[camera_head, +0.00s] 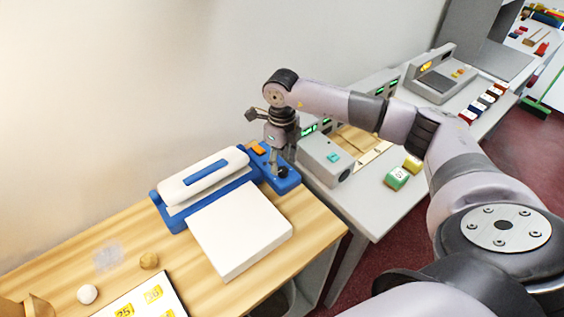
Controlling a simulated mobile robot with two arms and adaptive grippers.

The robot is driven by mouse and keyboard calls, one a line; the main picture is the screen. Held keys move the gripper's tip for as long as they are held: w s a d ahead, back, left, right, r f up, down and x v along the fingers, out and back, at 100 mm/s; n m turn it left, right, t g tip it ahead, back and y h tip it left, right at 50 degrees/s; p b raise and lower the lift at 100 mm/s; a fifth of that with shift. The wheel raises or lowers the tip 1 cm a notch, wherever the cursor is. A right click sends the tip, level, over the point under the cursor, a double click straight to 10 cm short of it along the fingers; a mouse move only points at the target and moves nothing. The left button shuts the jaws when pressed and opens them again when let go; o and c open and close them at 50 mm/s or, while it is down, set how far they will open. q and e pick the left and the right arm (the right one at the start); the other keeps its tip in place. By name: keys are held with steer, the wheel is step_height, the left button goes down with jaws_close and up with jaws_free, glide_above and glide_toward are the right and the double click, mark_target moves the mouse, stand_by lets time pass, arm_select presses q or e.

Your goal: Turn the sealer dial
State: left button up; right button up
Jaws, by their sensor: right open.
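The sealer (220,172) is a blue and white device at the back right of the wooden table. It has a long white lid with a blue strip. Its blue end block (287,184) carries a small black dial (283,171) and an orange part (258,148). My right gripper (277,166) points down over this block, with its fingertips close to the dial. It is open, and I cannot tell whether the fingers touch the dial. My left gripper is not in view.
A white slab (240,230) lies in front of the sealer. A grey device (325,160) stands close to the right, on a grey table with a green block (397,178).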

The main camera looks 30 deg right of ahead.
mark_target(283, 172)
steer(key=shift+f, duration=1.4)
jaws_close()
